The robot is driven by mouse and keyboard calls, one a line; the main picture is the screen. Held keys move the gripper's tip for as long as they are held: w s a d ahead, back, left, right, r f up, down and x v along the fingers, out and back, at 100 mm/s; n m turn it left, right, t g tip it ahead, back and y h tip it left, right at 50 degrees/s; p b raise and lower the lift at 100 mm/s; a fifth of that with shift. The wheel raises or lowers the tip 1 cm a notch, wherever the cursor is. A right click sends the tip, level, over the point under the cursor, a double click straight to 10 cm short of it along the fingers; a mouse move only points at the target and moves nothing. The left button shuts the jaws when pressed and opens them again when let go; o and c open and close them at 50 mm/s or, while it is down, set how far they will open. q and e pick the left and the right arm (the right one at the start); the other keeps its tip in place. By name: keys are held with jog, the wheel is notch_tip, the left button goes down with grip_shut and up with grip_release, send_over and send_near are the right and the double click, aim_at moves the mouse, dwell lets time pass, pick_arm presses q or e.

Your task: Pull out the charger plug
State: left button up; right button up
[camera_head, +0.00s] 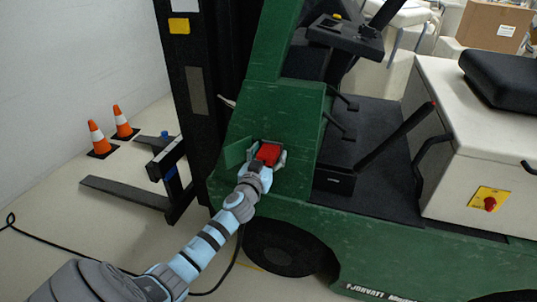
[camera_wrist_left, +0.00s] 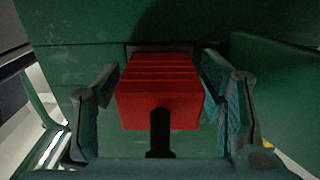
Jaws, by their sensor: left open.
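The red charger plug (camera_head: 269,153) sits at the charging socket in the green side of the forklift (camera_head: 285,105). In the left wrist view the plug (camera_wrist_left: 159,92) is a ribbed red block against a dark socket opening (camera_wrist_left: 130,48), with a black cable (camera_wrist_left: 160,133) leaving its near face. My left gripper (camera_head: 265,162) is at the plug. In the left wrist view its fingers (camera_wrist_left: 160,88) stand on both sides of the plug, open, with a small gap visible on each side. My right gripper is not in view.
An open green flap (camera_head: 236,151) stands left of the plug. A black cable (camera_head: 235,262) runs along the floor by the front wheel (camera_head: 285,248). Two orange cones (camera_head: 98,139) and the fork (camera_head: 125,193) are at the left.

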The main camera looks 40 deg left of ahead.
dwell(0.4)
pick_arm(q)
grip_shut()
jog(key=shift+s+d+f, duration=0.1)
jog(key=shift+s, duration=0.15)
jog(key=shift+v, duration=2.75)
